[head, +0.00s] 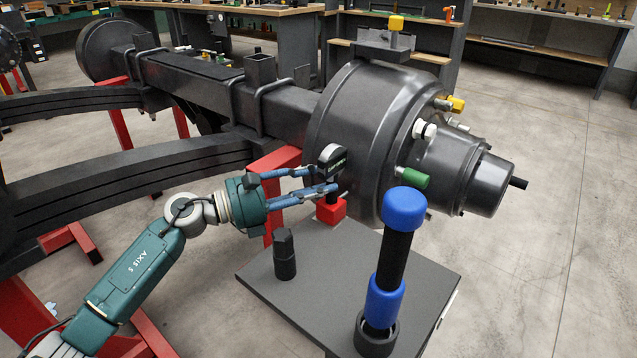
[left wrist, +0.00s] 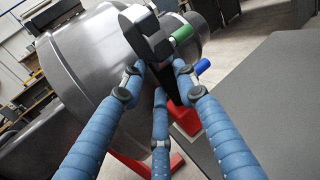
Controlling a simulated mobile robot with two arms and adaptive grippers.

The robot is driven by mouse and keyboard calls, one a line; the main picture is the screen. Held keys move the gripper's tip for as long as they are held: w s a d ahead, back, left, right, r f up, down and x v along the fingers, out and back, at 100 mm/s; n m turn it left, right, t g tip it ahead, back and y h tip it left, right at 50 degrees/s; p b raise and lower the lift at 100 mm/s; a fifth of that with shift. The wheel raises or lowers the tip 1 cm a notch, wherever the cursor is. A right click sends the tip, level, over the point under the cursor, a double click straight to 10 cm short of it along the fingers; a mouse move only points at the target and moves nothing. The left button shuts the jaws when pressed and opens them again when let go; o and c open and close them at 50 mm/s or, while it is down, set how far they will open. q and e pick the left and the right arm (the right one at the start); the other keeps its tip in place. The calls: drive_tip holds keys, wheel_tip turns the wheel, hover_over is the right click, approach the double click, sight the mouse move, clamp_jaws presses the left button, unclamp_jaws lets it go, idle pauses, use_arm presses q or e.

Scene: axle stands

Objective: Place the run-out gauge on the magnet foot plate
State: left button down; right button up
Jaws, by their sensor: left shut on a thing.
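My right gripper is not in view.
The grey stand top (head: 320,295) bears a black hexagonal piece (head: 284,254) and a tall blue-and-black tool (head: 393,255) in a dark cup. The hub drum (head: 365,125) has green, white and yellow fittings. Red stands support the axle. The stand top's middle is clear.

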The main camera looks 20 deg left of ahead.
use_arm(q)
drive_tip(key=c, duration=1.3)
unclamp_jaws()
drive_tip(key=shift+r, duration=0.1)
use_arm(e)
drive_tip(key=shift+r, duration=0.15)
use_arm(q)
drive_tip(key=b+v, duration=0.1)
drive_tip(key=v, duration=1.1)
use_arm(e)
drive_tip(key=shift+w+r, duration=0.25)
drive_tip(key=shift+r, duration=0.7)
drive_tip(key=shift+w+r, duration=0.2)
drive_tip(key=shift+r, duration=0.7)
